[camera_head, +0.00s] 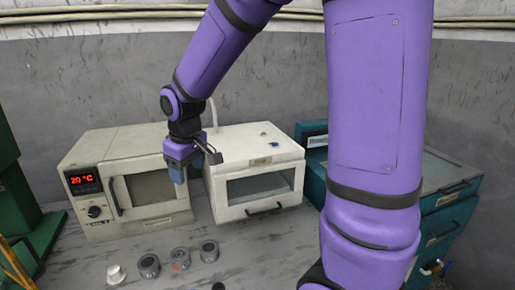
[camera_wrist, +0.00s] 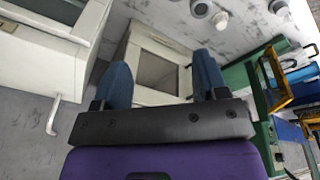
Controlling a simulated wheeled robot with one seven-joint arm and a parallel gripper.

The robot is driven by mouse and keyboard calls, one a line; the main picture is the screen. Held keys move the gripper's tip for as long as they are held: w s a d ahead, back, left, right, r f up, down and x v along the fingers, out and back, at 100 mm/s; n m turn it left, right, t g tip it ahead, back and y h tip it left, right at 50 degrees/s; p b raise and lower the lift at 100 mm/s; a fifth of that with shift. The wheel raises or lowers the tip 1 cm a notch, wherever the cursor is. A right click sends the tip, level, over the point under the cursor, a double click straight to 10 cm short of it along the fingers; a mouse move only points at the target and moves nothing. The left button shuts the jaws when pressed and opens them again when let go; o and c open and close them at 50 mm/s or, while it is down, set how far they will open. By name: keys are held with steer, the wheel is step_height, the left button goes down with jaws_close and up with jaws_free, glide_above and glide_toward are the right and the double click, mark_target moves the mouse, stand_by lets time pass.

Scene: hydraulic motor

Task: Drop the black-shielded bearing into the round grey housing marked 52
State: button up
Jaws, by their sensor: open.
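My gripper (camera_head: 178,174) hangs in front of the oven door in the head view, high above the bench. In the wrist view its two blue fingers (camera_wrist: 163,75) stand wide apart with nothing between them. Three round grey housings stand on the bench: a left one (camera_head: 149,266), a middle one with a red mark (camera_head: 180,259) and a right one (camera_head: 209,251). I cannot read a 52 on any of them. A small dark thing (camera_head: 218,286) is cut off at the bottom edge; I cannot tell whether it is the black-shielded bearing.
A white oven (camera_head: 130,145) with a red display stands behind the housings. Beside it is a white windowed cabinet (camera_head: 240,150) with a small blue item (camera_head: 264,133) on top. A pale, knob-like piece (camera_head: 116,274) stands left of the housings. Teal drawers (camera_head: 450,205) are at right.

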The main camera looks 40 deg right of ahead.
steer(key=s+d+r+m+t, duration=0.1)
steer(key=s+r+m, duration=0.1)
steer(key=s+r, duration=0.4)
steer(key=s+d+r+m+t, duration=0.2)
steer(key=s+r, duration=0.4)
steer(key=s, duration=1)
steer(key=shift+s, duration=0.2)
